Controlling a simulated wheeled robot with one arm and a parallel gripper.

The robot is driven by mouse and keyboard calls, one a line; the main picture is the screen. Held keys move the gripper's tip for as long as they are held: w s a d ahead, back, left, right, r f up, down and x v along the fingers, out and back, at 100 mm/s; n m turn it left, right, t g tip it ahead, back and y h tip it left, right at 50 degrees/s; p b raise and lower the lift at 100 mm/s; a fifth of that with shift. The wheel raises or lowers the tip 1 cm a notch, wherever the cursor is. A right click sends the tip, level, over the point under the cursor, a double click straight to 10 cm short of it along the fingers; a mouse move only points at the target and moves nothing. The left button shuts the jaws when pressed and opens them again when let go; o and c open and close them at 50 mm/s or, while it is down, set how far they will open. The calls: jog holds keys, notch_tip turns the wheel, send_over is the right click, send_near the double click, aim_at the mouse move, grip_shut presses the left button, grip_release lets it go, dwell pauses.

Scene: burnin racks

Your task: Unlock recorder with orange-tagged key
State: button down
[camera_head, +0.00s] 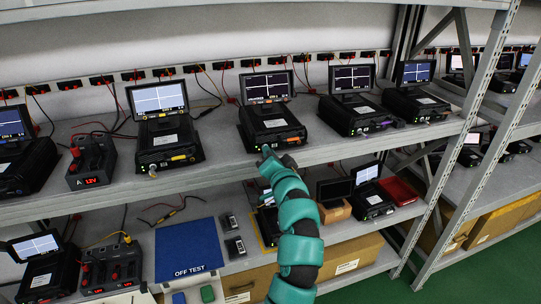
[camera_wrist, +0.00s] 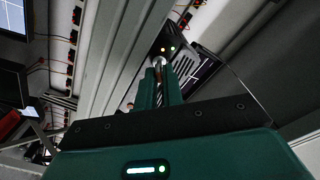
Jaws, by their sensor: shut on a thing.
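A black recorder (camera_head: 272,122) with a raised screen stands on the upper shelf, with an orange mark along its front. My gripper (camera_head: 267,151) is at the left part of its front face. In the wrist view my gripper (camera_wrist: 159,80) is shut, with a small metallic piece, apparently the key (camera_wrist: 158,61), at its fingertips. The tip meets or nearly meets the recorder front (camera_wrist: 172,46), beside small lit indicators. No orange tag on the key can be made out, and I cannot tell whether the key is inserted or turned.
A yellow-marked recorder (camera_head: 168,135) stands left and a purple-marked one (camera_head: 358,112) right on the upper shelf (camera_head: 215,160). A power unit (camera_head: 91,160) is further left. Below are a blue mat (camera_head: 188,247) and cardboard boxes (camera_head: 352,258). A rack post (camera_head: 465,130) rises at right.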

jog(key=c, duration=1.9)
grip_release()
jog(key=p+v, duration=0.3)
jog(key=v, duration=0.6)
jog(key=shift+d+r, duration=0.2)
jog(key=shift+r, duration=0.15)
jog(key=p+v, duration=0.8)
jog(key=p, duration=0.4)
jog(key=shift+s+f+p, duration=0.2)
jog(key=shift+f+p, duration=0.05)
jog(key=shift+p, duration=0.1)
